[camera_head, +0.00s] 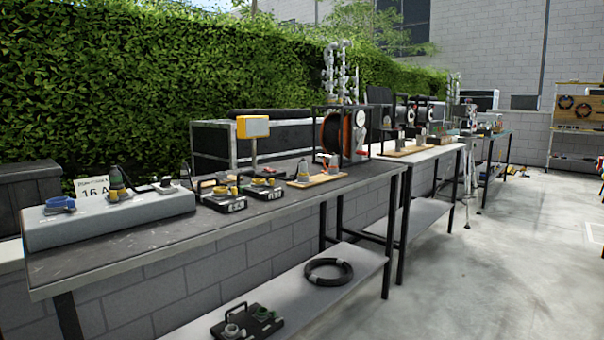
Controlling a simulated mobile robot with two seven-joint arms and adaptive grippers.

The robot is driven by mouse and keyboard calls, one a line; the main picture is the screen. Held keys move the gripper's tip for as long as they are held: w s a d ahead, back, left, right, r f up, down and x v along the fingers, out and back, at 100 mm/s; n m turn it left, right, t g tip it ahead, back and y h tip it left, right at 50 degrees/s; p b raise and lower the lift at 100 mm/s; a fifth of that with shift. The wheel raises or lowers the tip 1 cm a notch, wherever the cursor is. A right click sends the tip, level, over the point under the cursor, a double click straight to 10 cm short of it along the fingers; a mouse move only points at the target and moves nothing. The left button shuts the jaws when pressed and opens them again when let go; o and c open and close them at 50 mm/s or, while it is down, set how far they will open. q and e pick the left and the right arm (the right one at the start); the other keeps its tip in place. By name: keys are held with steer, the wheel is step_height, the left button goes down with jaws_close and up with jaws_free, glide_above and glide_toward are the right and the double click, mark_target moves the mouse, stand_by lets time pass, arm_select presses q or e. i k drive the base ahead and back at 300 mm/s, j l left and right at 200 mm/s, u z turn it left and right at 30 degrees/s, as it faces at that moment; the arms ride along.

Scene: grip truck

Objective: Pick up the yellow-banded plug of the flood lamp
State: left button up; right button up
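A yellow-framed head on a post (253,127), which looks like the flood lamp, stands on the near table behind two black boxes. Small connectors with yellowish parts sit on the left black box (228,205) and the right black box (266,193). A grey-green connector with a yellowish band (118,184) stands upright on a long grey box (110,217) at the left. Another grey-yellow piece (303,171) is on a wooden board. I cannot tell which is the lamp's plug; its cable is not clear. Neither gripper is in view.
The near table (150,243) has a dark top and a lower shelf with a black cable coil (328,271) and another black box (247,323). A blue connector (60,204) lies on the grey box. Cable reels (335,140) stand farther back.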

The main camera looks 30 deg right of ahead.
mark_target(302, 167)
steer(key=i+l+z, duration=0.1)
steer(key=i+l, duration=0.35)
steer(key=i+l+z, duration=0.1)
steer(key=i+l, duration=0.3)
steer(key=i+l+z, duration=0.1)
steer(key=i+l, duration=0.3)
steer(key=i, duration=0.2)
steer(key=i+l+z, duration=0.1)
steer(key=i+l, duration=0.2)
steer(key=i, duration=0.2)
